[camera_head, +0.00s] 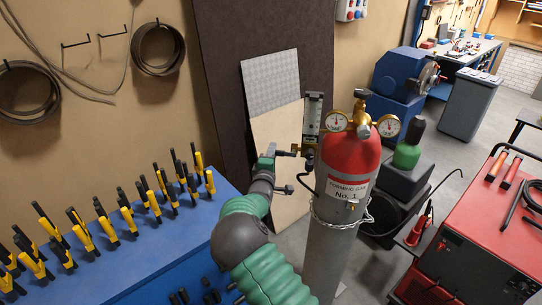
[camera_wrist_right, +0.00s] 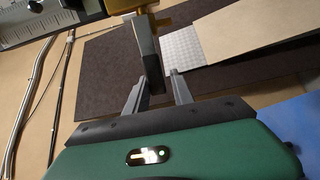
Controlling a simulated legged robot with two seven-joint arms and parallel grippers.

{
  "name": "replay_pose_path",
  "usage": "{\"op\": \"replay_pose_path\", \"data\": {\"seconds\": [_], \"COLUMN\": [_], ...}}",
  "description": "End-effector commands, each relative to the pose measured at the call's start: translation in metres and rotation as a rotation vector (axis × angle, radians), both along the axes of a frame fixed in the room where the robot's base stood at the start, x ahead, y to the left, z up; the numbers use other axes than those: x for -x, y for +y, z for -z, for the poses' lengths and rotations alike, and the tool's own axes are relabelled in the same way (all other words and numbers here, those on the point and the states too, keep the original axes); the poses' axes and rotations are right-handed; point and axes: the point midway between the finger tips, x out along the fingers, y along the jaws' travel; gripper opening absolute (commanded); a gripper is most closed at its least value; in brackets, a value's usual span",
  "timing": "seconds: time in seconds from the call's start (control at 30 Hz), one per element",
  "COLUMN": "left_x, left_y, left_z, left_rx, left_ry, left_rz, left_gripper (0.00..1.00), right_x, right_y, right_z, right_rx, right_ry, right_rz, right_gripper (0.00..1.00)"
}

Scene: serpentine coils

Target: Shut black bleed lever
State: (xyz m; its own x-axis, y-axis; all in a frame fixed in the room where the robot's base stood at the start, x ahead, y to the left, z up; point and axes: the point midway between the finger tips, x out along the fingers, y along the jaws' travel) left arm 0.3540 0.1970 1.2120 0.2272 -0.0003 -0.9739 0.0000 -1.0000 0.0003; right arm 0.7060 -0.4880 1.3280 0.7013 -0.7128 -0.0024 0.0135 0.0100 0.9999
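The red-topped gas cylinder (camera_head: 349,166), labelled "No. 1", stands upright with a regulator, two gauges and a flowmeter (camera_head: 312,118) on its left. My right gripper (camera_head: 284,153) is beside the lower flowmeter fitting. In the right wrist view, the black bleed lever (camera_wrist_right: 150,68) hangs from a brass fitting (camera_wrist_right: 133,6) and reaches down between the fingertips of my right gripper (camera_wrist_right: 158,88). The fingers are apart, with a visible gap between the lever and the right finger. The lever looks close to the left finger; I cannot tell whether they touch. My left gripper is out of view.
A chain (camera_head: 341,222) loops around the cylinder. A blue bench (camera_head: 165,262) with several yellow-and-black tools is on the left. A red machine (camera_head: 470,255) stands at the right. A tall dark panel (camera_head: 222,70) and lighter sheets (camera_head: 272,85) lean behind the gripper.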

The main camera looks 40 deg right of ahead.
Motion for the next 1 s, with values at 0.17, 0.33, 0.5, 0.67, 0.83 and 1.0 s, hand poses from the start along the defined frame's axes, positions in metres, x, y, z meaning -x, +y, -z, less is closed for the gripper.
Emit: {"op": "replay_pose_path", "data": {"seconds": [0.17, 0.33, 0.5, 0.67, 0.83, 1.0], "left_x": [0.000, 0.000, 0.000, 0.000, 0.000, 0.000], "left_y": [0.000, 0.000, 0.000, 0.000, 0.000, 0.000], "left_z": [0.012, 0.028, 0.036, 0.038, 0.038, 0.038], "left_rx": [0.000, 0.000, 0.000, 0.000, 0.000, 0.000], "left_ry": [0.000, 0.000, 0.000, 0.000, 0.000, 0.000], "left_rz": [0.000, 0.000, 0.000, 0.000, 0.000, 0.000], "left_gripper": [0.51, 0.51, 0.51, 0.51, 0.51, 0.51], "right_x": [0.013, 0.045, 0.070, 0.081, 0.081, 0.081], "right_y": [0.017, 0.049, 0.076, 0.086, 0.087, 0.086], "right_z": [0.003, 0.006, 0.004, 0.003, 0.002, 0.002], "right_rx": [-0.002, -0.003, -0.002, 0.000, 0.001, 0.000], "right_ry": [-0.001, 0.000, 0.001, 0.003, 0.004, 0.003], "right_rz": [-0.003, -0.003, -0.004, -0.002, -0.001, -0.001], "right_gripper": [0.29, 0.29, 0.29, 0.29, 0.29, 0.29]}}
